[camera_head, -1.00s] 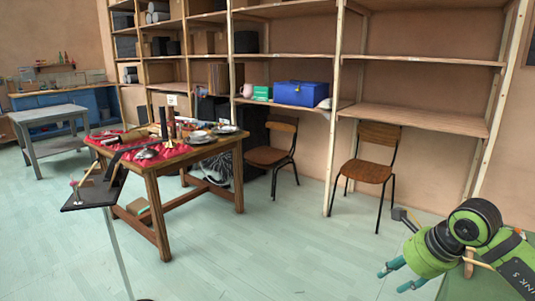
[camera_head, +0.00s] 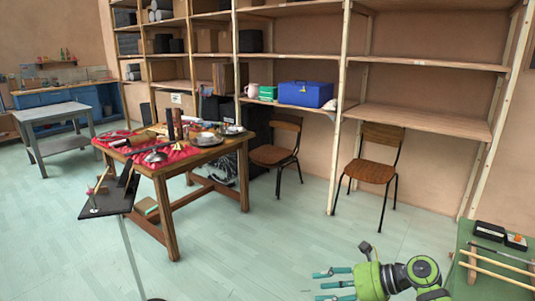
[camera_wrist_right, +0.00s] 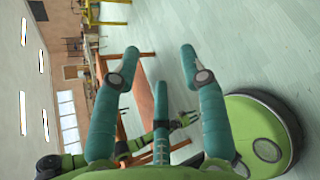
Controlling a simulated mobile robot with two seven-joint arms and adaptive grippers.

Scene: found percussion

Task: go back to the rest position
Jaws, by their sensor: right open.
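My right gripper (camera_head: 322,285) is at the bottom of the head view, right of centre, over the floor. It is open and empty, with its teal fingers pointing left. In the right wrist view the same gripper (camera_wrist_right: 158,62) has its fingers spread wide with nothing between them. My left gripper does not show in the head view. A small green and black arm part, which looks like mine, shows beyond the fingers in the right wrist view; whether its gripper is open is too small to tell.
A wooden table (camera_head: 171,215) with a red cloth and several objects stands left of centre. A dark stand (camera_head: 117,199) is in front of it. A green-topped surface (camera_head: 462,285) with sticks is at right. Two chairs (camera_head: 275,155) (camera_head: 370,172) stand by the shelves. Floor between is clear.

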